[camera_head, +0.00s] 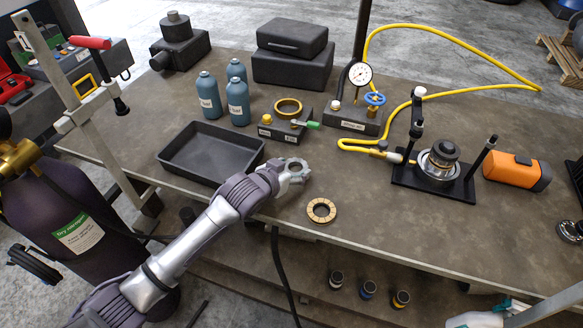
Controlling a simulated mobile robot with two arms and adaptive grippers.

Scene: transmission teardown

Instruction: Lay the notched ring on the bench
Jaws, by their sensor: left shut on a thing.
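My left gripper (292,174) reaches in from the lower left over the front part of the bench (400,225). It is shut on a small grey ring-shaped part (297,166), which looks like the notched ring; the fingers hide part of it. I cannot tell whether the ring touches the bench top. A tan segmented ring (333,211) lies flat on the bench near the front edge, to the right of the gripper and apart from it.
A black tray (166,158) sits left of the gripper. Behind are blue bottles (238,103), a block with a brass ring (287,106) and a gauge fixture (359,75). A black press stand (432,186) and orange tool (515,170) are right. Bench around the tan ring is clear.

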